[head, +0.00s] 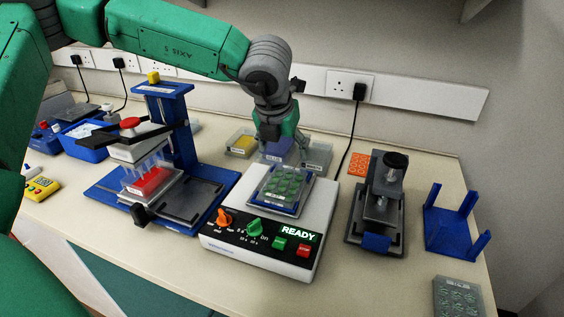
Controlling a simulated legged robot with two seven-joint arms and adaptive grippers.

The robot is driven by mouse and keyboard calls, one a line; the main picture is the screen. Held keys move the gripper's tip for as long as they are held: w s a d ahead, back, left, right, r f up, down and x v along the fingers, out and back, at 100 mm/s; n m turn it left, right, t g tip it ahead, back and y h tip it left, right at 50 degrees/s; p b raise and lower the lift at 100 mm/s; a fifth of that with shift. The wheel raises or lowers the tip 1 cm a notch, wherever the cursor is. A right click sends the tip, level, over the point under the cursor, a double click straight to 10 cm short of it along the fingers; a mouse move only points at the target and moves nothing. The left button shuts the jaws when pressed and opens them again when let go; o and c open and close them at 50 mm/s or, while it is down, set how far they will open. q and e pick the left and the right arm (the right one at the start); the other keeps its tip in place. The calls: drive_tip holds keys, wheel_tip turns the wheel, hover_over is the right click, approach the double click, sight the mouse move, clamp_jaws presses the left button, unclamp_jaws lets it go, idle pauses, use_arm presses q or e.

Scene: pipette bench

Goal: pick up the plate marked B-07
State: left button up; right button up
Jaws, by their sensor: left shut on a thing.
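Three small plates stand in a row behind the white device: a yellow one (242,144), a purple-blue one (276,152) and a grey one (319,157). Their labels are too small to read, so I cannot tell which is marked B-07. My left gripper (279,138) comes down from above onto the purple-blue plate and is shut on it, partly covering it. I cannot tell whether this plate is lifted. A plate with green wells (279,187) sits on top of the white device. My right gripper is not in view.
The white device (252,238) reads READY. A blue stand with a black lever (175,120) and a red rack (149,181) is on the left. A dark press (379,215), a blue cradle (452,232) and another plate (459,298) are on the right. A cable hangs behind.

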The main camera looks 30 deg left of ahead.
use_arm(q)
drive_tip(key=shift+d+r, duration=0.15)
drive_tip(key=shift+r, duration=0.15)
drive_tip(key=o, duration=1.3)
drive_tip(key=shift+o, duration=0.4)
drive_tip(key=shift+a+f, duration=0.1)
drive_tip(key=shift+a, duration=0.35)
